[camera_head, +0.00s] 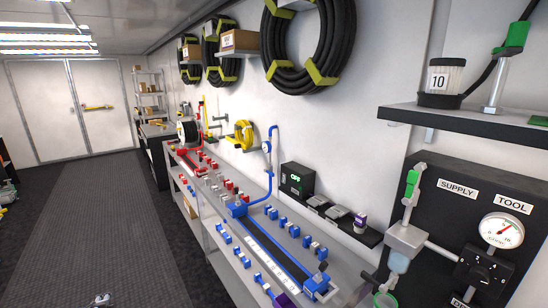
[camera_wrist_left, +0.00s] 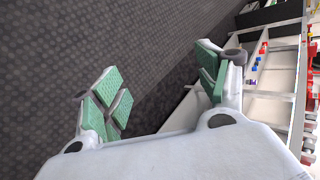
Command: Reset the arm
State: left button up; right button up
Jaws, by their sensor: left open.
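My left gripper (camera_wrist_left: 160,85) fills the lower part of the left wrist view. Its two fingers with green pads stand wide apart, with nothing between them. Dark floor (camera_wrist_left: 120,35) lies behind the fingers, and a pale shelf frame (camera_wrist_left: 272,105) is beyond the right finger. In the head view, a small grey piece (camera_head: 102,299) is cut off at the bottom edge over the floor; it may be the tip of this gripper, but I cannot tell. My right gripper shows in neither view.
A long bench (camera_head: 345,268) with blue and red valves and pipes runs along the right wall. A panel (camera_head: 455,205) with a gauge (camera_head: 501,230) and a dark shelf (camera_head: 460,120) stand close at right. The aisle floor (camera_head: 90,220) is mostly clear to the white doors (camera_head: 97,105).

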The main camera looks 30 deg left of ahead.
pick_arm(q)
jog(key=s+d+f+n+g+h, duration=0.1)
jog(key=s+d+f, duration=0.2)
jog(key=d+f, duration=0.5)
jog(key=s+d+f+h, duration=0.2)
jog(key=s+d+f, duration=0.3)
jog(key=d, duration=0.5)
jog(key=s+d+f+n+g+h, duration=0.1)
jog(key=s+d+f, duration=0.1)
jog(key=d+f, duration=0.7)
jog(key=s+d+f+h, duration=0.1)
jog(key=d+f, duration=0.2)
jog(key=d, duration=1)
jog(key=s+d+f+n+h, duration=0.1)
jog(key=d+f, duration=0.3)
jog(key=d, duration=1)
jog(key=s+d+f+n+h+b, duration=0.1)
jog(key=d+f+h, duration=0.1)
jog(key=d, duration=1.2)
jog(key=shift+f+h, duration=0.4)
jog(key=shift+f, duration=0.35)
